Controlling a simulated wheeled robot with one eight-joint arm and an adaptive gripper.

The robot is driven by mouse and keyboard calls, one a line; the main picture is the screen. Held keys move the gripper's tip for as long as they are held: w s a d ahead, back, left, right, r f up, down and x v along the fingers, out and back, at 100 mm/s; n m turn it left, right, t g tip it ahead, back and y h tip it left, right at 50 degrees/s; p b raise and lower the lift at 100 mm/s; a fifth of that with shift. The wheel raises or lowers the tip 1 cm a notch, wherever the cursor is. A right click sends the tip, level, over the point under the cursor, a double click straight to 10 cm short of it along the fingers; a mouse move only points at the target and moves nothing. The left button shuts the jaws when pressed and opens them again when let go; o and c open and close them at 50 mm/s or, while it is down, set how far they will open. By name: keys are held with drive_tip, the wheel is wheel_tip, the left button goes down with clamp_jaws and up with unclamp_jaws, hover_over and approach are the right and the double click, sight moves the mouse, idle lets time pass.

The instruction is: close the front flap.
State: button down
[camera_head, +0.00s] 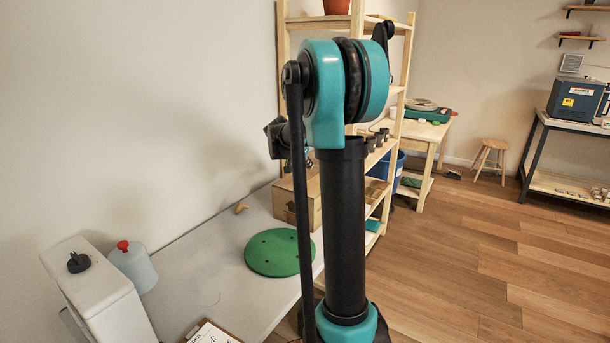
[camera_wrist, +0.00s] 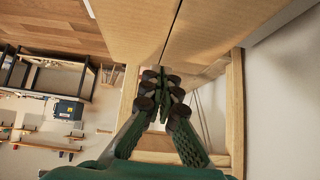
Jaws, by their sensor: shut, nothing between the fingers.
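A cardboard box (camera_head: 284,204) stands at the far end of the grey table, partly hidden behind my arm in the head view. In the wrist view, brown cardboard panels (camera_wrist: 132,28) fill the top, with a dark narrow gap between two of them. I cannot tell which panel is the front flap or how far it is folded. My gripper (camera_wrist: 163,80) is shut and empty, its tips close to the lower edge of the cardboard near the gap. Contact cannot be told. In the head view my arm hides most of the gripper.
A green round disc (camera_head: 272,252) lies on the grey table (camera_head: 200,262), with a white container (camera_head: 100,290) and a grey red-topped bottle (camera_head: 133,265) nearer. A wooden shelf (camera_head: 396,135) stands just beyond the box. The wall is close on the left. Wooden floor is open on the right.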

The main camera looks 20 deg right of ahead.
drive_tip(key=v, duration=1)
drive_tip(key=s+a+f+n+y, duration=0.2)
drive_tip(key=s+a+f+n, duration=0.1)
drive_tip(key=s+f, duration=0.5)
drive_tip(key=s+a+f+n+g+y, duration=0.1)
drive_tip(key=s+a+f+n, duration=0.3)
drive_tip(key=s+f, duration=0.4)
drive_tip(key=s+a+f+n+y, duration=0.3)
drive_tip(key=s+f, duration=0.5)
drive_tip(key=s, duration=0.9)
drive_tip(key=shift+a+f+n+g+y, duration=0.1)
drive_tip(key=shift+a+n+g+y, duration=0.2)
drive_tip(key=shift+a+g+y, duration=0.1)
